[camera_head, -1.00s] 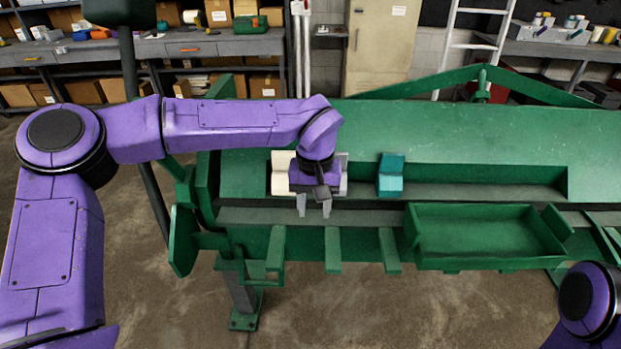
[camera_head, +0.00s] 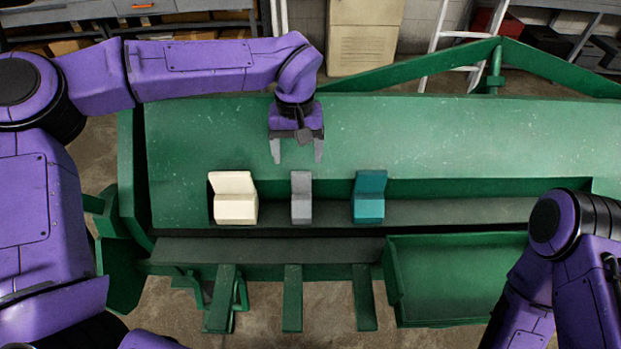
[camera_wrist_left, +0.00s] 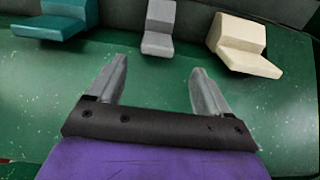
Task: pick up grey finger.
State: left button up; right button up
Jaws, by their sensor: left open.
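The grey finger (camera_head: 301,197) is a narrow stepped block standing on the green machine's ledge, between a cream block and a teal block. My left gripper (camera_head: 298,153) is open and empty, just behind and above the grey finger in the head view. In the left wrist view the grey finger (camera_wrist_left: 159,28) lies ahead of the open fingertips (camera_wrist_left: 160,75), roughly centred between them and apart from them. My right arm shows at the right of the head view, but its gripper is out of frame.
The wider cream block (camera_head: 235,198) stands left of the grey finger, and the teal block (camera_head: 369,196) stands to its right, with gaps between. A green tray (camera_head: 392,285) is at the front right. The sloped green panel (camera_head: 430,140) rises behind the blocks.

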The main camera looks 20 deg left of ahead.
aim_at(302, 193)
pick_arm(q)
notch_tip(302, 193, down, 3)
jog(key=shift+s+a+r, duration=0.1)
jog(key=shift+s+r, duration=0.05)
jog(key=shift+s+f+p, duration=0.45)
jog(key=shift+s+f, duration=0.2)
jog(key=shift+f, duration=0.2)
jog(key=f, duration=0.1)
jog(key=f+p, duration=0.1)
jog(key=f, duration=0.1)
jog(key=w+d+f, duration=0.1)
jog(key=f, duration=0.1)
jog(key=shift+f+p, duration=0.25)
jog(key=shift+p, duration=0.15)
jog(key=shift+s+f, duration=0.1)
jog(key=shift+f, duration=0.05)
jog(key=shift+s, duration=0.25)
jog(key=shift+c, duration=0.4)
jog(key=shift+w, duration=0.15)
jog(key=c, duration=1.3)
jog(key=shift+o, duration=0.2)
pick_arm(e)
jog(key=r, duration=0.2)
jog(key=shift+s+r, duration=0.4)
jog(key=shift+f, duration=0.1)
